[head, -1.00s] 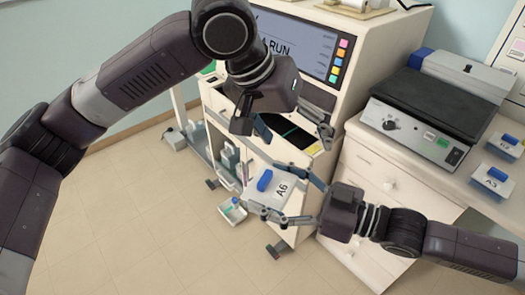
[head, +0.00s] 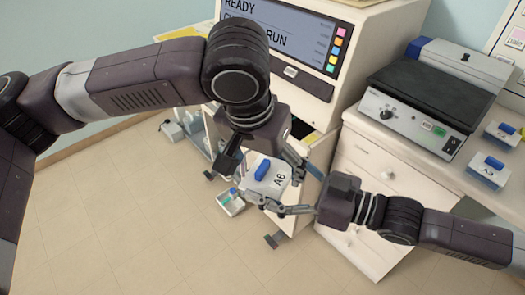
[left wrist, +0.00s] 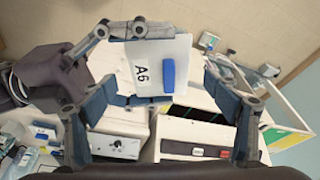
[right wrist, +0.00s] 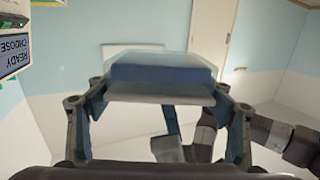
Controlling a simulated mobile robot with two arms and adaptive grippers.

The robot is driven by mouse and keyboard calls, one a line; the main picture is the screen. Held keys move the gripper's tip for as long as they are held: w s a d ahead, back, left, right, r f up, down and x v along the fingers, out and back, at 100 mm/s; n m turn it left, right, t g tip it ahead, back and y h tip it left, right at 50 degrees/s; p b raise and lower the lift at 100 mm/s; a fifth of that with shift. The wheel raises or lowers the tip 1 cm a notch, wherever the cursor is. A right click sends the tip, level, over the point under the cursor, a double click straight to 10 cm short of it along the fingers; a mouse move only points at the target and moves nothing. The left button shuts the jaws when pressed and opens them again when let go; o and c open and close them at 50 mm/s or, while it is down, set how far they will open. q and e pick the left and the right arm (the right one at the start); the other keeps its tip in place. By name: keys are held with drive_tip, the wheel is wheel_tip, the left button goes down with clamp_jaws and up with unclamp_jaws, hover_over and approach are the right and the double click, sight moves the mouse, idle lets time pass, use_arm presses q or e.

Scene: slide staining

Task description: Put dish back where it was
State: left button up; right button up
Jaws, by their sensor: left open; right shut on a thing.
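The white dish labelled A6 (head: 268,186), with a blue handle, is held in the air in front of the machine (head: 305,85). My right gripper (head: 284,182) is shut on it from the right, with a finger along each side. The dish fills the middle of the right wrist view (right wrist: 160,76). My left gripper (head: 258,165) is open just above and behind the dish, partly hidden by its own wrist. In the left wrist view the dish (left wrist: 158,70) lies between and beyond its spread fingers; I cannot tell whether they touch it.
The counter at the right holds a grey hotplate-like device (head: 425,108) and dishes A3 (head: 486,172) and another blue-handled one (head: 503,134). White drawers (head: 365,175) stand below. A small tray (head: 230,203) is on the floor. The floor at the front left is clear.

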sight(268, 175)
use_arm(q)
drive_tip(key=shift+x, duration=1.7)
drive_tip(key=shift+r, duration=0.1)
drive_tip(key=c, duration=1.6)
use_arm(e)
drive_tip(key=o, duration=1.4)
use_arm(q)
drive_tip(key=shift+o, duration=0.2)
